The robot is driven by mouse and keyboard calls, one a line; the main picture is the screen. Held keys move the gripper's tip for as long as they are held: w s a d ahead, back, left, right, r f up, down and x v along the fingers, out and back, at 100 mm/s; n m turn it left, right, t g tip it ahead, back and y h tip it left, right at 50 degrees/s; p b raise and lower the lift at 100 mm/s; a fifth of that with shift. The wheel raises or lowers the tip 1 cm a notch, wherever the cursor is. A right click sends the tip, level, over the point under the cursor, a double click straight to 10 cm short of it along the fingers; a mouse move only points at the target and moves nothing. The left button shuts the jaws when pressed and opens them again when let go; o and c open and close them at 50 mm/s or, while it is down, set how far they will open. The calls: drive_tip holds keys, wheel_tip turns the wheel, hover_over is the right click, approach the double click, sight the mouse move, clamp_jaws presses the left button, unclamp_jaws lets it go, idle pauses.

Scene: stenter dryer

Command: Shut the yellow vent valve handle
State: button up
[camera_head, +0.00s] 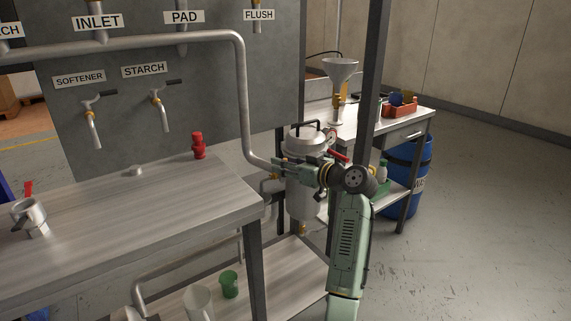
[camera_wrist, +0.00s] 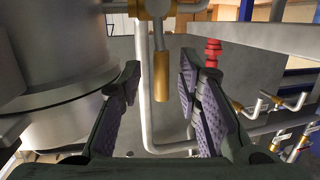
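The vent valve handle is a grey lever with a yellow-brown grip (camera_wrist: 161,77), hanging from a brass valve body (camera_wrist: 153,8) in the wrist view. The grip shows between my two open fingertips, with visible gaps on both sides. My gripper (camera_wrist: 160,85) is open and empty. In the head view my gripper (camera_head: 278,166) is level with the side of the steel tank (camera_head: 303,190), next to the brass valve (camera_head: 271,185) on the pipe. The handle itself is hard to make out there, partly hidden by my gripper.
The large steel pipe (camera_head: 245,100) runs down beside the tank. The steel worktable (camera_head: 130,215) is at left, with a red fitting (camera_head: 198,146) on it. A back bench holds a funnel (camera_head: 340,70) and red tray (camera_head: 399,110). A blue barrel (camera_head: 420,175) stands behind. Floor at right is clear.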

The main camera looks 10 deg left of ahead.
drive_tip(key=v, duration=1.2)
